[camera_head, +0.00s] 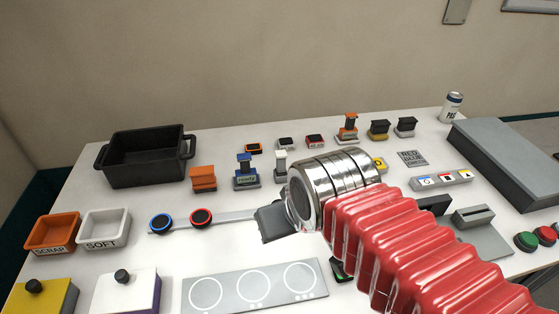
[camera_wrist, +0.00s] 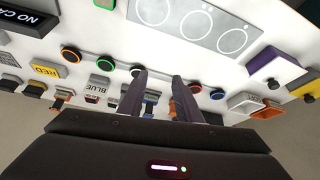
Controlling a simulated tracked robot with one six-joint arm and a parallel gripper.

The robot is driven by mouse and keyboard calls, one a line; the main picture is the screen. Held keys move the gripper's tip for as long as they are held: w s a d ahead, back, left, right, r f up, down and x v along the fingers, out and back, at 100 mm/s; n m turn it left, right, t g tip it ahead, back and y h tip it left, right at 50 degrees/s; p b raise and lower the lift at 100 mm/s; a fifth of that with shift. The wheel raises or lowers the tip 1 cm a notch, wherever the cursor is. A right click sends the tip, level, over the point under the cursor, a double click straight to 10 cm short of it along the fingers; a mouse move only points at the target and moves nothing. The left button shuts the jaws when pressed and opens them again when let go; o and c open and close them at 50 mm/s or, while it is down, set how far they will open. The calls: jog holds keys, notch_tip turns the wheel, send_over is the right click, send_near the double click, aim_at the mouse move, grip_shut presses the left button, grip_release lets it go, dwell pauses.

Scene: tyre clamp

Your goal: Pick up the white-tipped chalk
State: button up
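A small white-topped piece (camera_head: 281,160) stands upright on a grey base near the middle of the table in the head view. It may be the white-tipped chalk, but it is too small to be sure. My gripper (camera_wrist: 159,76) shows two dark fingers with a clear gap between them in the wrist view, and nothing is held in it. In the head view my gripper (camera_head: 272,222) is a dark shape at the end of the metal wrist, above the table and in front of the white-topped piece. I cannot pick out the chalk in the wrist view.
A blue-topped piece (camera_head: 245,170) and an orange one (camera_head: 203,178) stand left of it. A black bin (camera_head: 147,158) is at the back left. Scrap (camera_head: 53,233) and soft (camera_head: 104,229) trays lie front left. A panel with rings (camera_head: 252,287) lies in front.

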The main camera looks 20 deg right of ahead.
jog(key=shift+o, duration=0.4)
jog(key=shift+o, duration=1.2)
jog(key=shift+w+r, duration=0.15)
jog(key=shift+r, duration=0.05)
jog(key=w+d+r+m+g, duration=0.1)
jog(key=w+d+r, duration=0.15)
jog(key=w, duration=0.45)
jog(key=w+d+r+g, duration=0.15)
jog(key=w+r, duration=0.25)
jog(key=w, duration=0.4)
jog(key=m+g, duration=0.1)
jog(key=g, duration=0.2)
send_over(280, 153)
notch_tip(280, 153, down, 4)
jog(key=shift+r, duration=0.1)
notch_tip(280, 153, down, 9)
jog(key=shift+r, duration=0.15)
